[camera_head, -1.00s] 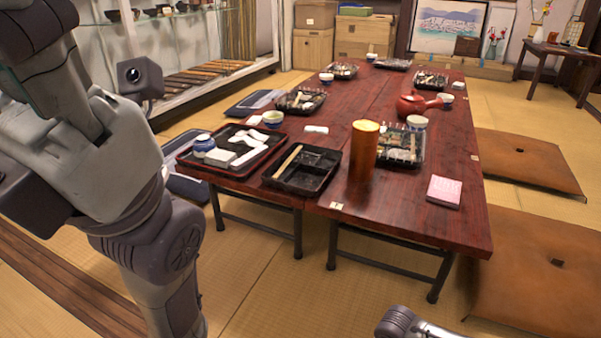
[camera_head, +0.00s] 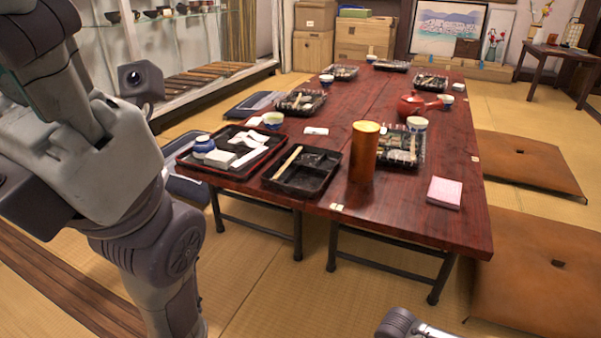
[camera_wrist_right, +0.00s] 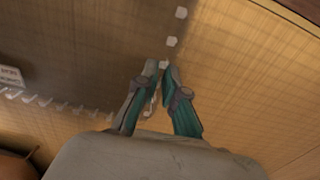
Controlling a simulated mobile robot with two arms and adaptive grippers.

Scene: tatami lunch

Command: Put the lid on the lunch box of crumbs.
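An open black lunch box (camera_head: 268,178) lies at the near edge of the low red table. A pale stick lies across its left part, and its dark inside looks almost empty; crumbs are too small to make out. I cannot pick out a loose lid for certain. Other filled black boxes sit farther back, one beside the bamboo cylinder (camera_head: 363,152). My left arm fills the left side of the head view, its gripper unseen. My right gripper (camera_wrist_right: 161,68) is over tatami in the wrist view, away from the table, its fingertips almost together with nothing visible between them.
A black tray (camera_head: 186,160) with a blue-and-white pot and white items is left of the box. A red teapot (camera_head: 411,104), cups and a pink box (camera_head: 444,192) stand on the table (camera_head: 400,218). Brown cushions (camera_head: 535,290) lie at right. The table's near right is mostly clear.

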